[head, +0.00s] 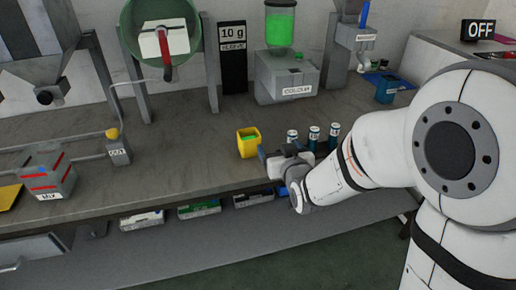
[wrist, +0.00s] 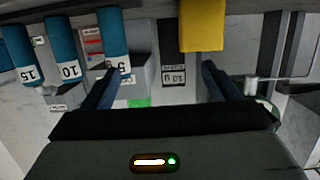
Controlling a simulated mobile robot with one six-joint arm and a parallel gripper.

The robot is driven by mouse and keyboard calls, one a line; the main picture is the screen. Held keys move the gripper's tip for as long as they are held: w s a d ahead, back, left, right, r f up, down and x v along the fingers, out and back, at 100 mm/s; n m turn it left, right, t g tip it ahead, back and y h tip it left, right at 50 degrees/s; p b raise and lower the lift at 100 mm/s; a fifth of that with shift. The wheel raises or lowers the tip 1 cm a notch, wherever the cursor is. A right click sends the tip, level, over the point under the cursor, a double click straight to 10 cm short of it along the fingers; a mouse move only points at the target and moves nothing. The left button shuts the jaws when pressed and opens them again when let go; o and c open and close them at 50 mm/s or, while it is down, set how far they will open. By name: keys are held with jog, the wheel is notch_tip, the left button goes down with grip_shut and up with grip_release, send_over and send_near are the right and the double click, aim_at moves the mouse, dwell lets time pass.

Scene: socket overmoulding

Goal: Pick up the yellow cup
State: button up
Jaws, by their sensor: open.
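The yellow cup (head: 246,149) stands upright on the grey workbench, with something green inside it. My gripper (head: 279,151) is just to its right in the head view, with its blue fingers apart. In the wrist view, the yellow cup (wrist: 202,28) is at the top edge, partly cut off. There my gripper (wrist: 160,78) is open with nothing between its fingers. The cup lies beyond the right fingertip and does not look enclosed by the fingers.
Several blue cylinders (head: 313,138) with white labels stand close to the right of my gripper; they also show in the wrist view (wrist: 67,50). The COLOR dispenser (head: 286,78) is behind. The OUT box (head: 118,150) is left. Bench between it and the cup is clear.

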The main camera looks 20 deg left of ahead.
aim_at(252, 142)
jog(key=a+y, duration=0.1)
jog(key=a+f+t+y+b, duration=0.1)
jog(key=a, duration=0.1)
jog(key=s+a+f+n+y+b, duration=0.1)
jog(key=a, duration=0.1)
jog(key=shift+a+f, duration=0.1)
jog(key=shift+f, duration=0.15)
jog(key=shift+w+a+r, duration=0.1)
jog(key=shift+w+a, duration=0.1)
jog(key=shift+a, duration=0.05)
jog(key=x, duration=0.7)
jog(key=shift+c, duration=0.3)
